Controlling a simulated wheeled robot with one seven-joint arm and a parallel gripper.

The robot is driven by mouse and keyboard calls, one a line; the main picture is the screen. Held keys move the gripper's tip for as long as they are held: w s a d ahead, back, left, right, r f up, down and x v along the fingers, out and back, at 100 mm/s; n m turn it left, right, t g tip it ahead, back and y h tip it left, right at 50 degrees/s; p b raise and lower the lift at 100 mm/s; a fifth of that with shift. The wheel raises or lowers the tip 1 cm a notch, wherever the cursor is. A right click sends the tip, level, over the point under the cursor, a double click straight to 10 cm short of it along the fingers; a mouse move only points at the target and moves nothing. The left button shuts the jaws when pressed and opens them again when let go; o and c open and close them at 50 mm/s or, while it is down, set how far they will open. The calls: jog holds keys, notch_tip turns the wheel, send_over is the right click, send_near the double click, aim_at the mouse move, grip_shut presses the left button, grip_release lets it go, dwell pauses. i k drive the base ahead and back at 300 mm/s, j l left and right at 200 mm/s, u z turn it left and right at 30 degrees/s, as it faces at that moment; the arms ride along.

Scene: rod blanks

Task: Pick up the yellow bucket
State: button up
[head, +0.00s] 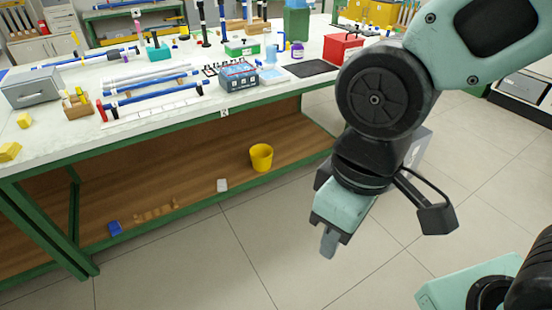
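The yellow bucket (261,158) stands upright on the wooden lower shelf (200,162) of the green-framed workbench. It is near the shelf's front edge, under the worktop, and its open top shows. My gripper (328,245) hangs in the air over the floor in front of the bench, to the right of the bucket and lower in the picture. It points down and is apart from the bucket. Only one finger shape shows at its tip, so its opening cannot be made out. Nothing is seen held in it.
A small white item (222,185), a blue item (115,228) and several small brown blocks (155,213) lie on the shelf left of the bucket. The worktop (180,125) above is crowded with rods, boxes and a red box (343,48). The tiled floor (250,250) in front is clear.

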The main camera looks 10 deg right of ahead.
aim_at(261, 154)
jog(key=i+z, duration=0.1)
jog(key=i, duration=0.4)
jog(key=i+j+z, duration=0.1)
jog(key=i, duration=0.45)
jog(key=i+j+z, duration=0.1)
jog(key=i, duration=0.4)
jog(key=i+j+z, duration=0.1)
jog(key=i+j, duration=0.15)
jog(key=i, duration=0.25)
jog(key=i+j+z, duration=0.15)
jog(key=i, duration=0.35)
jog(key=i+j, duration=0.05)
jog(key=j, duration=0.05)
